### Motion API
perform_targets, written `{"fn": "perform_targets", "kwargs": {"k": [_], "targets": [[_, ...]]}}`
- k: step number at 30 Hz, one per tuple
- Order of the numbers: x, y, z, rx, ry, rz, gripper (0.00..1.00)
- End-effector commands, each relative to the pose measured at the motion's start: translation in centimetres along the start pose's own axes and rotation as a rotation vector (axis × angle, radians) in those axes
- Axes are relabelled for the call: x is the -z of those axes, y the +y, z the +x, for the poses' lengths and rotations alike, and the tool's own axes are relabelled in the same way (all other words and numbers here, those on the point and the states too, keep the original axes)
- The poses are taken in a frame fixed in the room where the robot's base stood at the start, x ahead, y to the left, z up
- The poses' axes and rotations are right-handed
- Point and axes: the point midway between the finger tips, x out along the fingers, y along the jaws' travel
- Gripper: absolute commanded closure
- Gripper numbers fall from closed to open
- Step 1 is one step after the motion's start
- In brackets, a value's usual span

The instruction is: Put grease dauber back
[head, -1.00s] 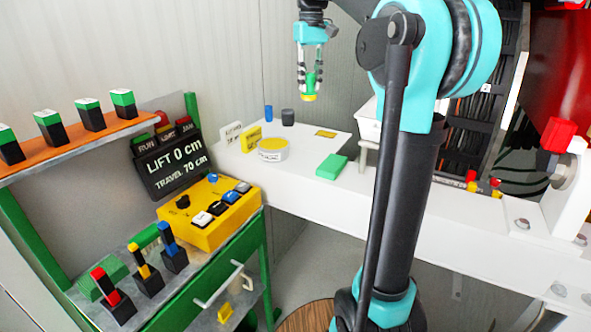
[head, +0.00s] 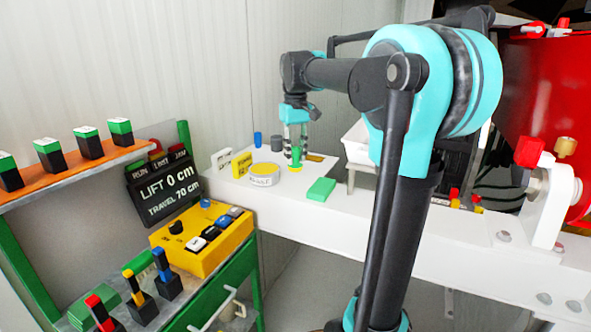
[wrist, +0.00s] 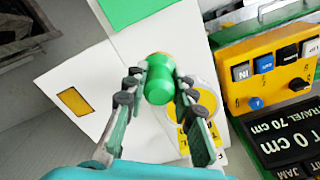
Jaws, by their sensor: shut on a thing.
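The grease dauber (head: 297,148) has a green handle and a yellow lower end. My gripper (head: 296,152) is shut on it and holds it about upright, lower end down. In the wrist view the green dauber (wrist: 160,82) sits between the fingers, seen from its handle end. In the head view it shows just right of a round white tin with a yellow top (head: 264,174). It is over the white board on the bench. I cannot tell whether its lower end touches the board.
A green block (head: 320,190) lies right of the tin. A yellow sign (head: 242,164), a blue cylinder (head: 258,139) and a dark cup (head: 277,143) stand behind and left. A yellow patch (wrist: 75,101) marks the board. A yellow control box (head: 203,239) stands at left.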

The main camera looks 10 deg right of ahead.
Motion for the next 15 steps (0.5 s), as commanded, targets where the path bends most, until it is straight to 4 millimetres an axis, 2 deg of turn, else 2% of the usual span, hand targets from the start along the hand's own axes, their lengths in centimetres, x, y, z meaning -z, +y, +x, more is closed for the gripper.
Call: {"fn": "perform_targets", "kwargs": {"k": [8, 15], "targets": [[0.0, 0.0, 2.0, 0.000, 0.000, 0.000, 1.00], [0.0, 0.0, 4.9, 0.000, 0.000, 0.000, 1.00]]}}
